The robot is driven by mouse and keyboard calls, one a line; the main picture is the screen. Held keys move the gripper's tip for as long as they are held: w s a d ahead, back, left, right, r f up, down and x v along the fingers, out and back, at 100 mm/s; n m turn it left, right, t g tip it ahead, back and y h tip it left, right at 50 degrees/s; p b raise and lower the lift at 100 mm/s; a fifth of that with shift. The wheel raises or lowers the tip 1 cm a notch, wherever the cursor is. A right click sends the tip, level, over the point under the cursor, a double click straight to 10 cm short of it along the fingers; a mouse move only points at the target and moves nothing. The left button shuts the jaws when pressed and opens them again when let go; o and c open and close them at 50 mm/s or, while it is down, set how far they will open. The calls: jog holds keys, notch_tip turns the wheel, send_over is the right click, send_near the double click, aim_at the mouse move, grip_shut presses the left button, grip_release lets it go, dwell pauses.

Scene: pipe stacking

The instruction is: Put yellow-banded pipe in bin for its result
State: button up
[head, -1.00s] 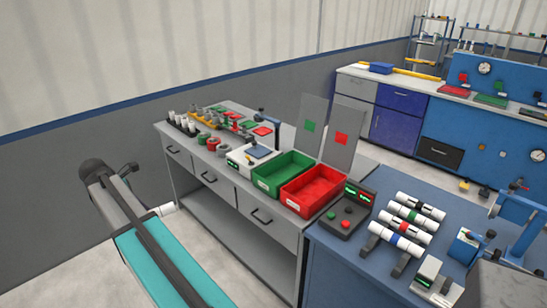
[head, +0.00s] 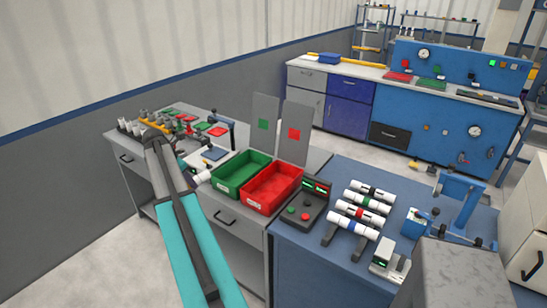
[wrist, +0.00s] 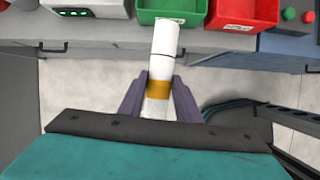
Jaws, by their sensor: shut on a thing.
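My gripper (wrist: 159,92) is shut on a white pipe with a yellow band (wrist: 160,88) in the wrist view; the fingers flank the band. The pipe's free end points toward the bench, just below the green bin in the picture. In the head view my arm largely hides the gripper, and a white piece of the pipe (head: 201,178) shows left of the bins. The green bin (head: 226,190) stands on the grey bench, with the red bin (head: 258,204) to its right. Both also show in the wrist view, green (wrist: 172,14) and red (wrist: 240,28).
Several banded pipes lie on a rack (head: 352,226). A white device (wrist: 85,8) sits left of the green bin.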

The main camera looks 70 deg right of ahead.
jog(key=s+d+r+n+p, duration=0.1)
jog(key=s+d+p, duration=0.2)
jog(key=s+d, duration=2)
jog(key=s, duration=0.3)
jog(key=shift+s+d+r+g+p, duration=0.2)
jog(key=shift+s+d+g+p, duration=0.1)
jog(key=shift+d+p, duration=0.1)
jog(key=shift+w+f, duration=0.1)
jog(key=shift+f, duration=0.05)
jog(key=shift+f+b, duration=2.1)
jog(key=shift+f, duration=2.2)
jog(key=shift+f, duration=0.15)
jog(key=o, duration=1.3)
jog(key=shift+c, duration=0.2)
